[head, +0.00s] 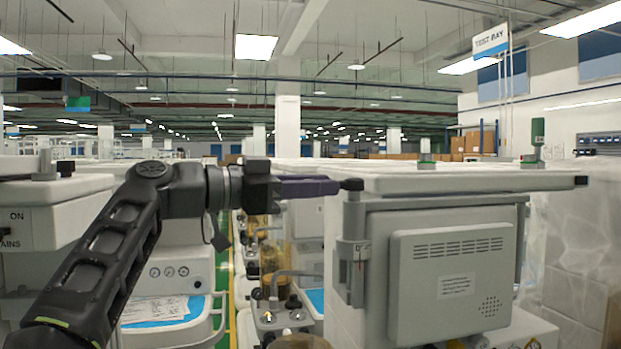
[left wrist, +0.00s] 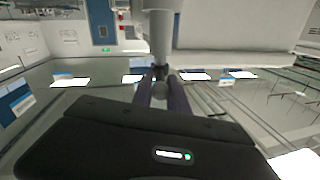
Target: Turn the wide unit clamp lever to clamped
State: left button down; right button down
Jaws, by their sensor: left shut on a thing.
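The wide unit (head: 360,290) is the white cart at the right, with a large grey rear panel. A grey upright post (head: 353,222) stands at its near left corner, with a small marked label on it. The dark clamp lever end (head: 352,184) sits at the top of this post. My left gripper (head: 335,186) reaches in level from the left, its dark purple fingers shut at the lever end. In the left wrist view, the fingers (left wrist: 161,96) lie on both sides of the lever end, below a grey cylinder. The lever's exact angle is partly hidden. My right gripper is not in view.
A white top slab (head: 470,181) spans the wide unit close to my left fingers. Another white cart (head: 180,270) stands at the left under my forearm. A narrow gap with hoses and amber canisters (head: 272,262) runs between them. Wrapped goods stand at the far right.

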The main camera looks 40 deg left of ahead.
pick_arm(q)
jog(key=shift+a, duration=0.1)
dwell(0.4)
jog(key=c, duration=1.5)
grip_release()
jog(key=shift+w, duration=0.1)
jog(key=shift+o, duration=0.2)
jog(key=v, duration=0.7)
jog(key=shift+s+a, duration=0.25)
jog(key=shift+s, duration=0.05)
